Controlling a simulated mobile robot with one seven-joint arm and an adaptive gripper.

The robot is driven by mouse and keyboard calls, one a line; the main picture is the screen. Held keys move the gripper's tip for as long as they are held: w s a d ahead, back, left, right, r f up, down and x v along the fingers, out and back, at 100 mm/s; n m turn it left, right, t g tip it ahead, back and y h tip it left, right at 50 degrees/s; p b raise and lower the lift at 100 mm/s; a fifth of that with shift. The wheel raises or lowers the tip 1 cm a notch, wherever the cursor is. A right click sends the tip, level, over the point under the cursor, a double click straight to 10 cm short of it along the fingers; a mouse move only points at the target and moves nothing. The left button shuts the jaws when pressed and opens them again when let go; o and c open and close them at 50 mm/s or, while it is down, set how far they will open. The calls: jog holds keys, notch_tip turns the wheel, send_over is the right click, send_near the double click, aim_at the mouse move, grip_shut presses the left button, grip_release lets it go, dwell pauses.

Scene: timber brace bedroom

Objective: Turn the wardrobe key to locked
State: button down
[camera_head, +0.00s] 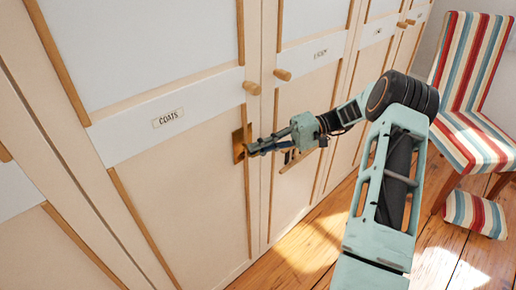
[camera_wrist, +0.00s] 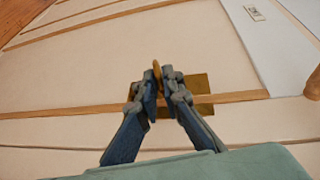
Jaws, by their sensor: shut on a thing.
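The wardrobe (camera_head: 190,175) fills the left of the head view, with a door labelled COATS. A brass lock plate (camera_head: 238,150) sits near that door's right edge; it also shows in the wrist view (camera_wrist: 200,83). My gripper (camera_head: 253,148) is at the plate. In the wrist view my gripper (camera_wrist: 160,88) is shut on the key (camera_wrist: 156,70), a brass-coloured piece whose edge shows between the fingertips. The fingers hide most of the key and the keyhole, so I cannot tell how far the key is turned.
A round wooden knob (camera_head: 252,88) is above the plate, with another (camera_head: 283,74) on the neighbouring door. A striped chair (camera_head: 475,95) and a striped footstool (camera_head: 474,214) stand at the right. The wooden floor (camera_head: 300,250) is clear near the doors.

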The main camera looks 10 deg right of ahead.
jog(key=shift+f+m+y, duration=0.15)
jog(key=shift+m+y, duration=0.15)
jog(key=shift+y, duration=0.5)
jog(key=shift+b, duration=0.3)
jog(key=c, duration=2.2)
grip_release()
jog(key=shift+g, duration=0.3)
jog(key=shift+o, duration=0.2)
jog(key=w+d, duration=0.1)
jog(key=d, duration=1.1)
jog(key=shift+w, duration=0.3)
jog(key=shift+f, duration=0.1)
